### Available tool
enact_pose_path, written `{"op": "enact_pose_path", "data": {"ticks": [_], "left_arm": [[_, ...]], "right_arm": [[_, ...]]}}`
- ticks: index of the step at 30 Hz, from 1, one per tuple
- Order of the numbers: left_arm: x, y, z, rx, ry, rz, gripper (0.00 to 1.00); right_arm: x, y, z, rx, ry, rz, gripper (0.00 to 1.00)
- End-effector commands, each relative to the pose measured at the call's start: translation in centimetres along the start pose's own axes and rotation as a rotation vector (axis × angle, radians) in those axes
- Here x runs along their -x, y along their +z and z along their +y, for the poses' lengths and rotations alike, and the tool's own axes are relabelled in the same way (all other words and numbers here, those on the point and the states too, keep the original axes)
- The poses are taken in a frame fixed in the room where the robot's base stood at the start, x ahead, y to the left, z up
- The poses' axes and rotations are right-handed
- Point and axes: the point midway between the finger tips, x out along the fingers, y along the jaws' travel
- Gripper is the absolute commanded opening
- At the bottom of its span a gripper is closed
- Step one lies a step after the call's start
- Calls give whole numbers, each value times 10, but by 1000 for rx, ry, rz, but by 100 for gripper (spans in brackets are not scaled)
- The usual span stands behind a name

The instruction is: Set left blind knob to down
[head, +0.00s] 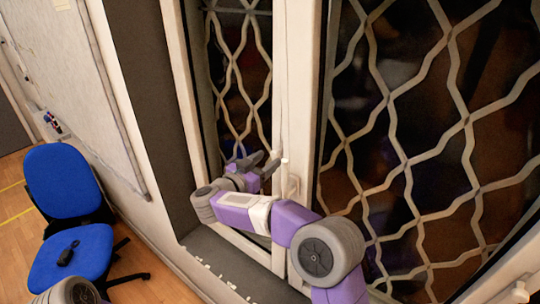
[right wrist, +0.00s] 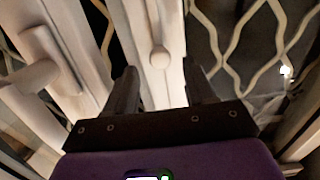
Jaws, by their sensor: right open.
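A small round white knob (right wrist: 160,57) sits on the pale window post in the right wrist view. It appears between and beyond the fingertips of my right gripper (right wrist: 161,72), with no visible contact. In the head view my right gripper (head: 261,163) is open and empty beside the window post. A small pale knob (head: 284,160) shows just right of its fingers there; I cannot tell for certain that it is the left blind knob. My left gripper is not in view.
A white window handle (head: 293,186) is on the post, and a handle (right wrist: 32,78) shows at left in the right wrist view. Metal lattice (head: 408,170) covers the panes. A blue chair (head: 62,182) stands at left. A grey sill (head: 232,268) runs below.

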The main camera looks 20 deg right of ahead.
Motion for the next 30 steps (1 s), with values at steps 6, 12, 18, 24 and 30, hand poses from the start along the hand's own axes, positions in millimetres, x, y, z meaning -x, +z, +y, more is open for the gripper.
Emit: {"op": "enact_pose_path", "data": {"ticks": [6,12,18,24,30], "left_arm": [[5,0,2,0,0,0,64],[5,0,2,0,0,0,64],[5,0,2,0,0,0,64],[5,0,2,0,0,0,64],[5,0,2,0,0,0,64]], "right_arm": [[-23,0,0,-1,1,0,54],[-26,0,0,-1,-2,1,54],[-26,0,0,0,-2,1,40],[-26,0,0,0,-2,1,10],[-26,0,0,0,-1,1,0]]}}
